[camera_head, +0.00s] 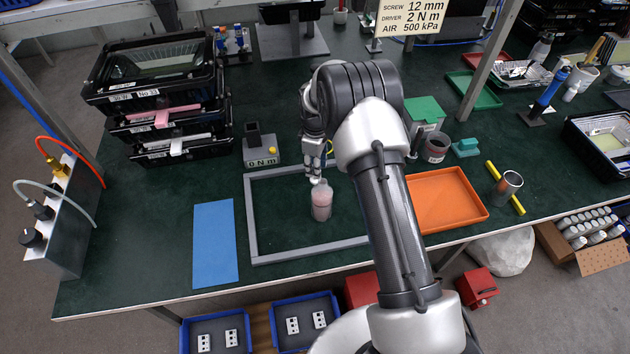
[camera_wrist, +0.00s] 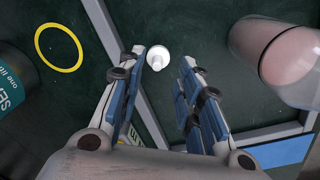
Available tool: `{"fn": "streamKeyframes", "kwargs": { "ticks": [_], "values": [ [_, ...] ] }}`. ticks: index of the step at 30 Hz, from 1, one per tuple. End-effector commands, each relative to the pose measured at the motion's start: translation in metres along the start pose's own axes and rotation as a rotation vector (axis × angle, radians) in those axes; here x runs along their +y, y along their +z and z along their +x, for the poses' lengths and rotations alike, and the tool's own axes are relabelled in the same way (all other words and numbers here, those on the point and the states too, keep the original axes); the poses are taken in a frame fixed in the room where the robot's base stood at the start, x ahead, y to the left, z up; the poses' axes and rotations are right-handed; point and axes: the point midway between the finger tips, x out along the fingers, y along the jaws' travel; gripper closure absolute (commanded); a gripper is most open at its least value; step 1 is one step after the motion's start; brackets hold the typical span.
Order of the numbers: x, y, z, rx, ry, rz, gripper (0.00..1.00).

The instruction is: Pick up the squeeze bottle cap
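The squeeze bottle cap (camera_wrist: 158,57) is small and white with a nozzle, and shows in the wrist view between my fingertips. My gripper (camera_wrist: 164,57) is open, with a visible gap on both sides of the cap. In the head view my gripper (camera_head: 315,165) points down just behind the squeeze bottle (camera_head: 321,202). There I cannot clearly tell the cap from my pale fingertips. The bottle is translucent with pinkish contents and stands inside the grey frame (camera_head: 252,222). It also shows at the upper right of the wrist view (camera_wrist: 275,50).
A blue mat (camera_head: 215,243) lies left of the frame and an orange tray (camera_head: 448,200) lies right of it. A grey block with a display (camera_head: 262,152) stands behind the frame's left corner. A yellow ring (camera_wrist: 58,47) lies left of my fingers. The frame's inner left area is clear.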

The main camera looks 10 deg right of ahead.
Motion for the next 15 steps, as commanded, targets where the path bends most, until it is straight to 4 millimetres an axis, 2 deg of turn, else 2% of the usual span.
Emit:
{"fn": "streamKeyframes", "kwargs": {
  "ticks": [5, 12, 15],
  "values": [
    [0.000, -0.001, 0.010, 0.000, 0.000, 0.000, 0.67],
    [0.001, -0.005, 0.047, -0.001, -0.001, 0.000, 0.67],
    [0.001, -0.006, 0.054, 0.000, 0.000, 0.000, 0.67]
  ]
}}
